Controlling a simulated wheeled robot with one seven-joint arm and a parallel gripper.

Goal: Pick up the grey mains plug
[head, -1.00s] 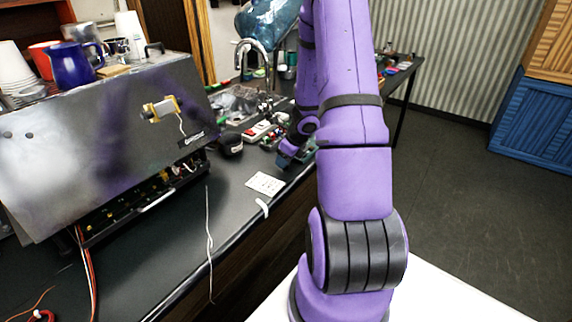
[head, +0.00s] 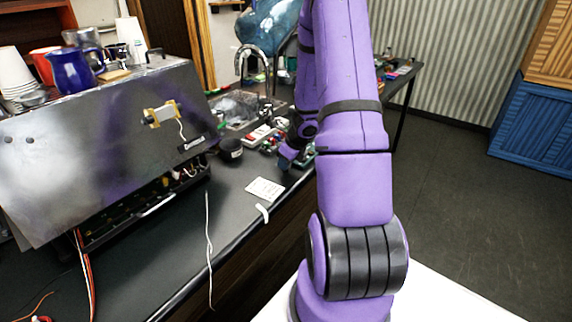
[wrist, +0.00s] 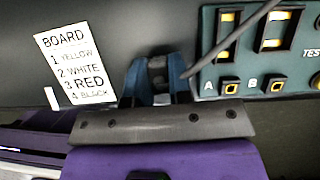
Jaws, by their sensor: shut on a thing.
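My gripper (wrist: 157,66) shows in the wrist view with its two blue fingers shut on a small grey block, the grey mains plug (wrist: 157,75). The plug is mostly hidden between the fingers. A grey cable (wrist: 232,36) runs from near the right finger up to the right, across a test panel. In the head view, my gripper (head: 288,160) is a small blue shape low over the counter's right edge. The plug cannot be made out there.
A dark green test panel (wrist: 207,45) with sockets A and B stands close on the right. A white card (wrist: 75,62) listing wire colours lies left. The steel brewer (head: 95,135) fills the counter's left. A white cable (head: 209,235) hangs over the front edge.

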